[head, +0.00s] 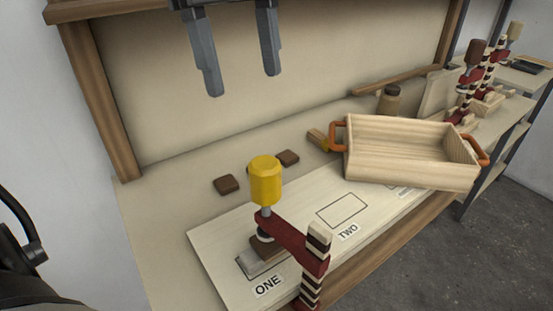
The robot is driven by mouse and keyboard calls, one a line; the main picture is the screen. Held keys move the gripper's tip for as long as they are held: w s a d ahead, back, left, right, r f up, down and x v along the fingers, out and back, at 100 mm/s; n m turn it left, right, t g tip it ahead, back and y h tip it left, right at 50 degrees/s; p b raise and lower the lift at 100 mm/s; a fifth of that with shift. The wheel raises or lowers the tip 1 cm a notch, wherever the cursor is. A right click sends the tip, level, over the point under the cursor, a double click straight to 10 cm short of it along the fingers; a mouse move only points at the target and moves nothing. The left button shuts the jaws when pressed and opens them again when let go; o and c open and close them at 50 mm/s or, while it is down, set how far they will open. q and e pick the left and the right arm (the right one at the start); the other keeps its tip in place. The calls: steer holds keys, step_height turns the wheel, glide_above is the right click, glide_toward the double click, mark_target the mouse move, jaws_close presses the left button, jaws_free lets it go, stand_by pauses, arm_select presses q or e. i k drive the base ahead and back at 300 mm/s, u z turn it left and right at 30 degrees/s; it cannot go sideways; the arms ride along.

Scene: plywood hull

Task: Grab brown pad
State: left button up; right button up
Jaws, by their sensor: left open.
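Small brown pads lie on the bench behind the yellow-handled clamp. One brown pad (226,184) is at the left, another brown pad (288,158) is to the right, and a third is mostly hidden behind the yellow handle (265,181). A brown block (267,249) sits under the clamp's screw, on a grey piece at the spot marked ONE. My left gripper (243,83) is open and empty, at the top of the view, fingers pointing down, above and apart from the pads. My right gripper is not in view.
The clamp's dark red arm (290,242) and striped post stand at the front of the white board (215,245). A wooden box (405,150) with orange handles rests on the right. A brown jar (389,99) and more clamps (472,80) stand behind it. The outline marked TWO is empty.

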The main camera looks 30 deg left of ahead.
mark_target(265, 251)
steer(key=k, duration=1.5)
